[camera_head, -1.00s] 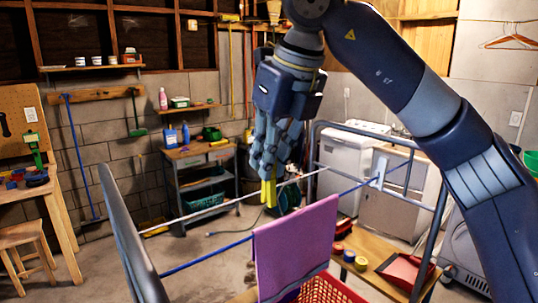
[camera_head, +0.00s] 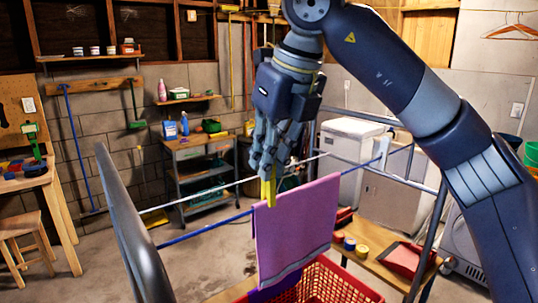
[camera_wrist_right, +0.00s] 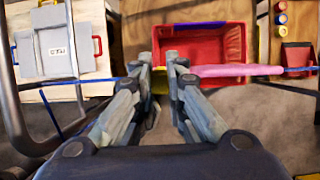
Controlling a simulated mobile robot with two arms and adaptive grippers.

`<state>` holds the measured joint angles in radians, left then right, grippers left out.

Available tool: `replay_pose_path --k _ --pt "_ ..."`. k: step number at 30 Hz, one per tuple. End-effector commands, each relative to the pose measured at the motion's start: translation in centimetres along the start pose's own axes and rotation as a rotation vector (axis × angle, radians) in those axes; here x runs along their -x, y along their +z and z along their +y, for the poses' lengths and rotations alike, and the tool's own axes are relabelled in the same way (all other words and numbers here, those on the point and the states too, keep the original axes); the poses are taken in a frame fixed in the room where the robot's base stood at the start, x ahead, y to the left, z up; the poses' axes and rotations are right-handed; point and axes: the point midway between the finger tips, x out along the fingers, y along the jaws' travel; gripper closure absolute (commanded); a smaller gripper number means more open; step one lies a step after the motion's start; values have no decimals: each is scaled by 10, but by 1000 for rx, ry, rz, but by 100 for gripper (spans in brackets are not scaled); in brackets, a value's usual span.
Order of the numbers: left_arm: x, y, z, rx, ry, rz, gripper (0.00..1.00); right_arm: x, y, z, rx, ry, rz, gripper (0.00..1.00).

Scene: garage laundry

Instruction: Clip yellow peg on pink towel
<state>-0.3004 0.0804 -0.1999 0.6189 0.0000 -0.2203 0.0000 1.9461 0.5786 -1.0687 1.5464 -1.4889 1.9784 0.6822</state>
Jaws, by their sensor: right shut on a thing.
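The pink towel (camera_head: 295,235) hangs over the blue line (camera_head: 205,229) of the drying rack. It also shows edge-on in the right wrist view (camera_wrist_right: 235,70). My right gripper (camera_head: 268,172) points down above the towel's top left corner, shut on the yellow peg (camera_head: 269,192). The peg is upright, and its lower end overlaps the towel's top left edge in the head view. I cannot tell whether it touches the towel or line. In the right wrist view my gripper (camera_wrist_right: 170,62) mostly hides the peg, beside the towel's left end. My left gripper is not in view.
A red basket (camera_head: 325,285) stands below the towel. The rack's grey frame (camera_head: 130,235) rises at left. A white line (camera_head: 222,186) runs behind the blue one. A light-coloured clip (camera_head: 384,150) sits on the line's far right. A bench with colored rolls (camera_head: 362,250) stands at right.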

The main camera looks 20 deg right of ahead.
Motion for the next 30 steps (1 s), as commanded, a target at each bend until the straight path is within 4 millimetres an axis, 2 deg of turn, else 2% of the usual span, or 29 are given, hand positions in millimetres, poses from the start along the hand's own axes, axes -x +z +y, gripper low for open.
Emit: replay_pose_path --k 26,27,29,30 --pt "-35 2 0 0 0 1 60 -41 -17 0 -1 -1 3 100" --pt "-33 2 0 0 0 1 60 -39 -16 0 0 -1 3 79" --pt "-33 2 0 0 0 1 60 -39 -16 0 0 -1 3 65" --pt "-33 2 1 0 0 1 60 -39 -16 0 0 -1 3 65"
